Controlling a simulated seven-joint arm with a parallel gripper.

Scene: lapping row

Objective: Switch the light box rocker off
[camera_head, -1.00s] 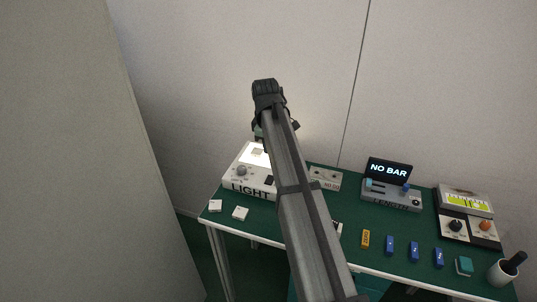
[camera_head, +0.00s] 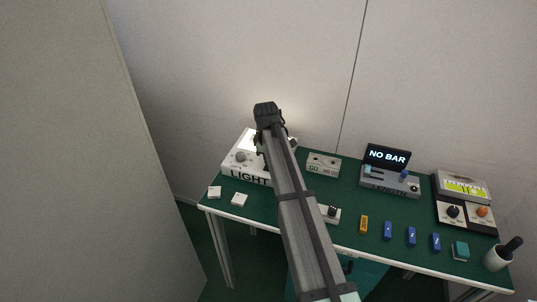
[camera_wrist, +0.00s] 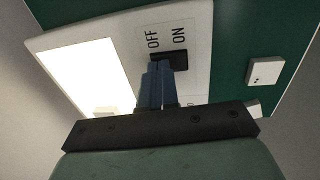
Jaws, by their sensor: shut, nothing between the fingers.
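The white light box (camera_head: 228,163) stands at the left end of the green table, its panel (camera_head: 247,141) glowing. In the wrist view the lit panel (camera_wrist: 92,72) is bright white on the left of the box. The dark rocker (camera_wrist: 182,60) sits beside the printed OFF and ON labels. My gripper (camera_wrist: 160,66) is shut and empty, its fingertips over or against the rocker's left part; I cannot tell whether they touch. The fingers hide part of the rocker, so its tilt is unclear. In the head view my arm hides the rocker and the fingertips.
Two small white blocks (camera_head: 214,192) (camera_head: 239,199) lie in front of the light box. A GO box (camera_head: 323,165), a LENGTH device with a NO BAR screen (camera_head: 387,157), knobs (camera_head: 453,211), several blue blocks (camera_head: 388,230) and a cup (camera_head: 497,259) stand to the right.

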